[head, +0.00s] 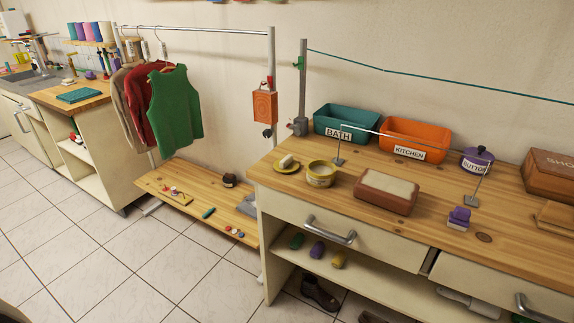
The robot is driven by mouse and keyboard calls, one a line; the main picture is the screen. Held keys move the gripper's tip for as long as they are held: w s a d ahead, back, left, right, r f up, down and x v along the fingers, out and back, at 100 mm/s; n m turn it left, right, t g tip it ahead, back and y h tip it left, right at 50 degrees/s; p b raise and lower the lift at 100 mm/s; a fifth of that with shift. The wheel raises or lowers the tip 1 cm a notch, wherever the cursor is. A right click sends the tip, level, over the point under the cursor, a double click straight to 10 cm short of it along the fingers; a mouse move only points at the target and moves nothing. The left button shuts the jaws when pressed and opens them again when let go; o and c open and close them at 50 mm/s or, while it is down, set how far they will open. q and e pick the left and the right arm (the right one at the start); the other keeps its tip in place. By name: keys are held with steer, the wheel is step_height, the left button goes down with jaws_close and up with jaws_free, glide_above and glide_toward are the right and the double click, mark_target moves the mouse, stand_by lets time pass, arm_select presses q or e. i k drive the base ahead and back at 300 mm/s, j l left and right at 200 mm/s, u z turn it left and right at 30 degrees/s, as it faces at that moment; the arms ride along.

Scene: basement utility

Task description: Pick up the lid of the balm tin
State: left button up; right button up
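A round, low yellow tin (321,174) with a pale label stands on the wooden counter near its left end. It looks like the balm tin; at this size I cannot tell whether its pale top is a separate lid resting in place. Neither of my grippers is in the head view.
A yellow dish (279,168) with a pale bar stands left of the tin. A brown box (385,204) is on its right. Behind are a teal BATH bin (358,121), an orange KITCHEN bin (440,138) and a thin metal rail (385,133). A purple-topped container (477,159) stands further right.

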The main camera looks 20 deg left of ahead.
mark_target(287, 164)
steer(key=i+j+z, duration=0.15)
steer(key=j, duration=0.2)
steer(key=i+j+z, duration=0.15)
steer(key=j, duration=0.2)
steer(key=j+z, duration=0.15)
steer(key=j, duration=0.2)
steer(key=i+j+z, duration=0.1)
steer(key=j, duration=0.3)
steer(key=i, duration=0.05)
